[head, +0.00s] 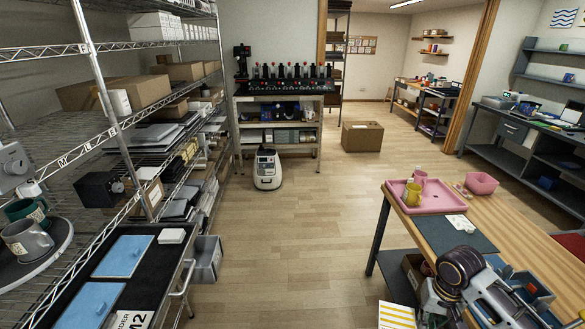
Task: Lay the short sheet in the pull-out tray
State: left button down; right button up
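A dark pull-out surface (138,278) with a metal handle lies at the lower left, carrying two blue panels (122,256); I cannot tell whether it is the pull-out tray. A white sheet with yellow stripes (397,315) shows at the bottom edge, beside the wooden table. A small white paper (459,222) lies on the table. I cannot tell which of these, if any, is the short sheet. I make out neither gripper for certain.
A wire shelf with boxes fills the left. A green mug (26,210) and a grey mug (27,240) stand on a round tray. The wooden table (530,235) at right holds a pink tray (437,200) and a pink bin (481,183). The middle floor is clear before a small white machine (267,170).

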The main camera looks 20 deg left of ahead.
aim_at(155, 272)
jog(key=i+u, duration=0.2)
jog(key=u, duration=0.3)
jog(key=i+u, duration=0.2)
jog(key=u, duration=0.3)
jog(key=i+l+u, duration=0.15)
jog(key=u, duration=0.35)
jog(key=i+l+u, duration=0.2)
jog(key=u, duration=0.3)
jog(key=i+l+u, duration=0.1)
jog(key=l+u, duration=0.2)
jog(key=u, duration=0.2)
